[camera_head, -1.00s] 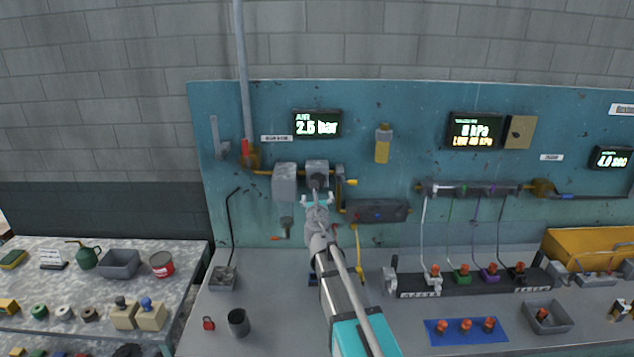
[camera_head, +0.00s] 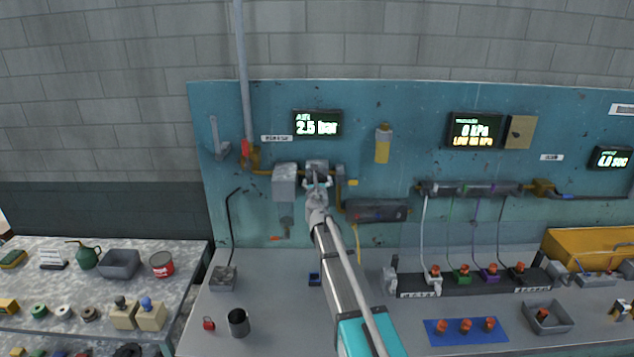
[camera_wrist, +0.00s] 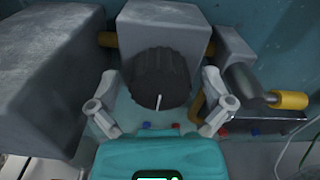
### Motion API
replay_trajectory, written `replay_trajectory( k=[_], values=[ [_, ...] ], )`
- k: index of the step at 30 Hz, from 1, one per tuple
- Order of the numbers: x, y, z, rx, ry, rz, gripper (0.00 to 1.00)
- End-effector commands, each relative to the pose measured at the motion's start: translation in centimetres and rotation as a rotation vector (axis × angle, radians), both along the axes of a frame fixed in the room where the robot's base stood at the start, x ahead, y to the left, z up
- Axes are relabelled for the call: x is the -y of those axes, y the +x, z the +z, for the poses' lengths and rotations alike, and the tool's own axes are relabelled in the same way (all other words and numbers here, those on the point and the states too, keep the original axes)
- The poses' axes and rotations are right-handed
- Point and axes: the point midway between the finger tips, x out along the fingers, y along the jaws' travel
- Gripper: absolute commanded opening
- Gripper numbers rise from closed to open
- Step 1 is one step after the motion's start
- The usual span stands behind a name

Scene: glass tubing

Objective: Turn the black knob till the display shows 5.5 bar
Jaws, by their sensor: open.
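The black knob (camera_wrist: 155,78) is round and ribbed, with a white pointer line toward the lower edge of the wrist view. It sits on the front of a grey regulator block (camera_wrist: 167,22), which also shows in the head view (camera_head: 317,166). My gripper (camera_wrist: 160,100) is open, with one finger on each side of the knob; I cannot tell whether either finger touches it. In the head view my gripper (camera_head: 317,182) is in front of the block and hides the knob. The air display (camera_head: 317,123) above reads 2.5 bar.
A larger grey box (camera_head: 284,182) is close at the block's left, joined by yellow pipe. At the right are a pipe elbow with a yellow end (camera_wrist: 288,100) and a dark valve bar (camera_head: 376,211). The bench (camera_head: 270,295) below holds a dark cup (camera_head: 238,322).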

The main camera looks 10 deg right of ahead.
Motion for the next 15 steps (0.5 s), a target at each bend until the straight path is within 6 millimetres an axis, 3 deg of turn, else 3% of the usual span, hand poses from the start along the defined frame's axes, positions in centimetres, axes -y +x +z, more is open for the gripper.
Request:
replay_trajectory(
  k=[5, 15],
  values=[
    [0.00, -0.02, 0.00, 0.000, 0.000, 0.000, 1.00],
    [-0.01, -0.02, 0.00, 0.000, 0.000, 0.000, 0.37]
  ],
)
